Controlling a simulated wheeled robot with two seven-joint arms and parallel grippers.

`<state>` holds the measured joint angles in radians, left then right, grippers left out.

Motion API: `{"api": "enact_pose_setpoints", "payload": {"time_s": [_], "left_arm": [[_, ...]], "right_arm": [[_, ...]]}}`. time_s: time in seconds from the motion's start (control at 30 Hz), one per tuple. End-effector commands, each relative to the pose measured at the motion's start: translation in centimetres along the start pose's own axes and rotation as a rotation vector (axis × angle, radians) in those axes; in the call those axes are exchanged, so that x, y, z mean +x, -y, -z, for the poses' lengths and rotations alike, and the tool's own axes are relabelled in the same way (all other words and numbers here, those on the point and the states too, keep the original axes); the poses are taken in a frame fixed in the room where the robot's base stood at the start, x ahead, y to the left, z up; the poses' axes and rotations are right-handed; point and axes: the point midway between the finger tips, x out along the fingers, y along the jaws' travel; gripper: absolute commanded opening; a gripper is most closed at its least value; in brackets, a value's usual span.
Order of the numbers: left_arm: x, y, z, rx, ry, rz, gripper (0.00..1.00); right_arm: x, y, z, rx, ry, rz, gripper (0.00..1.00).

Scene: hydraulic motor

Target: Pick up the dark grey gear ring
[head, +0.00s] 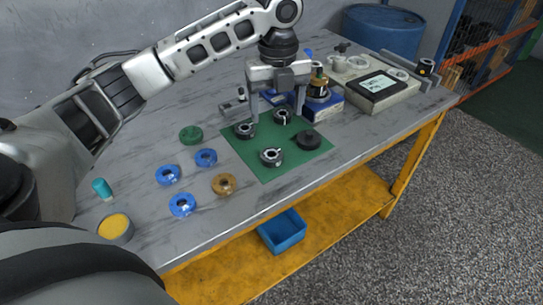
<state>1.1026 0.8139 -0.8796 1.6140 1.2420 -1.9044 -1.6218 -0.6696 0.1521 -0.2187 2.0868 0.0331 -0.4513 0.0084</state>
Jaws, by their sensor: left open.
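Several dark parts stand on the green mat (264,172). A flat, uniformly dark disc (308,140) lies near the mat's right edge and looks most like the dark grey gear ring, though its teeth are too small to see. Dark ring-like parts with lighter tops stand at the mat's left (244,131), back (282,117) and front (271,158). My left gripper (277,115) points down over the back of the mat, fingers apart on either side of the back part, to the left of and behind the flat disc. No part is visibly held.
Blue rings (168,175), a brown ring (223,184) and a green ring (191,134) lie left of the mat. A blue box (330,108) and a bottle-like part (318,85) stand just right of my gripper. A grey device (375,83) sits farther right.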

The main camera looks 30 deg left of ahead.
Motion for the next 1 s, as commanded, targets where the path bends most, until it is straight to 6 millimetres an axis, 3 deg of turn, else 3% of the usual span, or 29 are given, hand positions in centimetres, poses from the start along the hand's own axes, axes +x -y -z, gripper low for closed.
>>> {"api": "enact_pose_setpoints", "payload": {"time_s": [0.07,0.17,0.6,0.87,1.0], "left_arm": [[-1.4,-0.5,-1.0,0.023,-0.003,-0.003,0.73],[-1.5,-0.8,-1.4,0.041,-0.010,-0.005,0.73],[7.0,-0.8,-1.2,0.045,-0.012,-0.004,0.73],[9.0,-0.7,-1.2,0.045,-0.011,-0.003,0.73],[10.9,-0.8,-1.1,0.046,-0.012,-0.004,0.73]], "right_arm": [[0.0,0.1,0.1,0.003,-0.004,0.000,0.69],[0.0,0.1,0.2,0.006,-0.007,0.000,0.69],[0.2,0.2,0.1,0.016,-0.009,0.002,0.69],[0.2,0.2,0.1,0.016,-0.011,0.002,0.69],[0.1,0.1,0.2,0.013,-0.010,0.002,0.69]]}}
